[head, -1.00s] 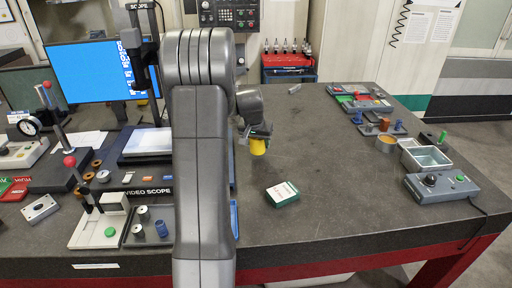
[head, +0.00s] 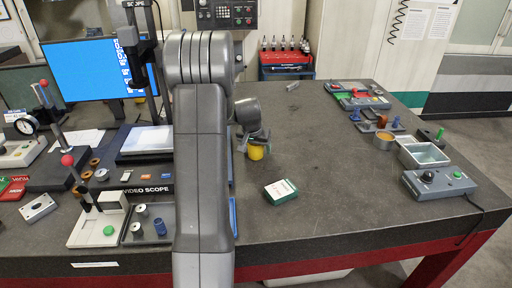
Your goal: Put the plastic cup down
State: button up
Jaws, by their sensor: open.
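The plastic cup (head: 257,153) is yellow and small in the head view, just right of my arm. It appears upright at the table top, though I cannot tell for certain that its base touches. My gripper (head: 255,142) is right above and around the cup's upper part, pointing down. Its jaws are open. The fingers are small here and partly hidden by the wrist, so contact with the cup is unclear. The dark table top (head: 330,160) spreads around the cup.
A green and white box (head: 281,191) lies in front of the cup. The video scope equipment (head: 150,142) is at the left. The table's middle right is clear.

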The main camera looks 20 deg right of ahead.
jog(key=shift+r, duration=0.1)
jog(key=shift+r, duration=0.2)
jog(key=b+v, duration=0.1)
jog(key=v, duration=1)
jog(key=shift+s+r, duration=0.15)
jog(key=shift+r, duration=0.15)
jog(key=shift+a, duration=0.15)
dwell(0.7)
